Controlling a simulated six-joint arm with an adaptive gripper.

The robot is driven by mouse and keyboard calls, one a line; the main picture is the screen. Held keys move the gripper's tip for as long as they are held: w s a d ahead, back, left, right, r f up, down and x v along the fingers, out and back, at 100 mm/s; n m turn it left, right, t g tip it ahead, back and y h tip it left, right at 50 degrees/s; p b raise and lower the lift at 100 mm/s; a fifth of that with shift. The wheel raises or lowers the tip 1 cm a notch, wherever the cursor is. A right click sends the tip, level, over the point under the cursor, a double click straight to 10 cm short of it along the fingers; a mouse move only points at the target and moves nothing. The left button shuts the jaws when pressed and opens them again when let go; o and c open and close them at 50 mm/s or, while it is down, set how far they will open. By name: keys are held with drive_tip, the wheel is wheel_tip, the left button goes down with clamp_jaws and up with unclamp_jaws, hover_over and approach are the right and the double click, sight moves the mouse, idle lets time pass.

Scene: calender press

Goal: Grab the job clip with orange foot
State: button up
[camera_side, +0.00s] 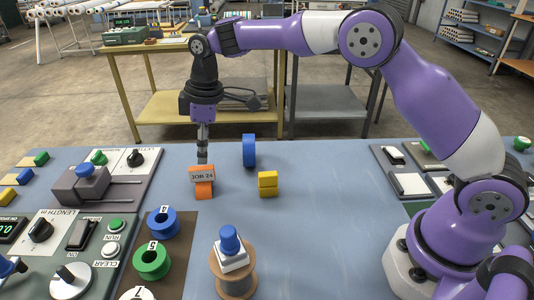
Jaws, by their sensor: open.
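The job clip (203,175) stands on the blue-grey table top left of centre, with a plate reading "JOB 24" and an orange foot (203,190) below it. My gripper (202,157) points straight down just above and behind the clip in the side view. Its fingers are seen nearly edge-on, so the gap between them is hard to make out. It is open and holds nothing that I can see. I cannot tell whether the fingertips touch the clip; its plate may hide their lowest part.
A yellow block (268,183) sits right of the clip. A spool with a blue-topped piece (234,277) stands in front. Control panels (133,192) and numbered rings (151,260) fill the left. The table's centre right is clear.

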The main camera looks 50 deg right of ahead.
sight(201, 168)
drive_tip(key=f, duration=0.4)
drive_tip(key=a+f, duration=0.1)
drive_tip(key=f, duration=0.1)
drive_tip(key=shift+w+a+f, duration=0.1)
drive_tip(key=shift+w+f, duration=0.15)
drive_tip(key=shift+w, duration=0.05)
clamp_jaws()
